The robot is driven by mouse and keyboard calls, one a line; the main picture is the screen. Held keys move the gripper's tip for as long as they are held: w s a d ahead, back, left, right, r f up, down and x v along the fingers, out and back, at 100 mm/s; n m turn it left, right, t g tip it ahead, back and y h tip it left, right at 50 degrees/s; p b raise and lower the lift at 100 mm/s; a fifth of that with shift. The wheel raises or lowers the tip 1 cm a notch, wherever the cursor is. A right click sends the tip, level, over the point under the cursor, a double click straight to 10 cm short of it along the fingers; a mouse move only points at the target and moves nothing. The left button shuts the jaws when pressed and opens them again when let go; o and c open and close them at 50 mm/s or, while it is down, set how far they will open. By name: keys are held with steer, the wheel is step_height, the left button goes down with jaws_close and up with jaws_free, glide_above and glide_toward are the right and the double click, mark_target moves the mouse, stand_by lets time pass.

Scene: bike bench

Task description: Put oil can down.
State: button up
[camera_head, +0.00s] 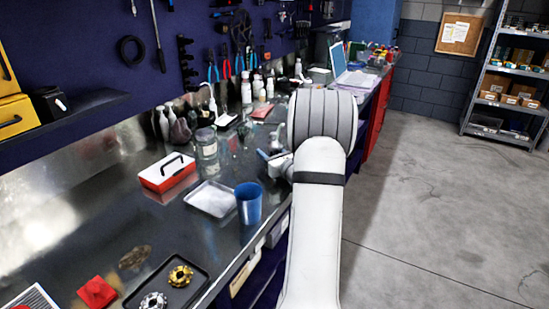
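My white arm reaches forward along the right edge of the metal workbench (115,215). Its end bends toward the bench, and my gripper (276,165) shows only as a small part left of the arm, above the bench's front edge. A small blue-grey piece (262,155) shows at the gripper's tip; I cannot tell whether it is a finger or something held. The fingers are too small and partly hidden by the arm. I cannot pick out an oil can for certain.
A blue cup (248,203) stands near the front edge beside a shallow metal tray (211,198). A red-and-white box (167,172), a glass jar (206,152) and several white bottles (246,90) stand behind. A dark tray (196,285) holds round metal parts. Open floor (440,210) lies right.

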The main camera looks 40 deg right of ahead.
steer(key=c, duration=1)
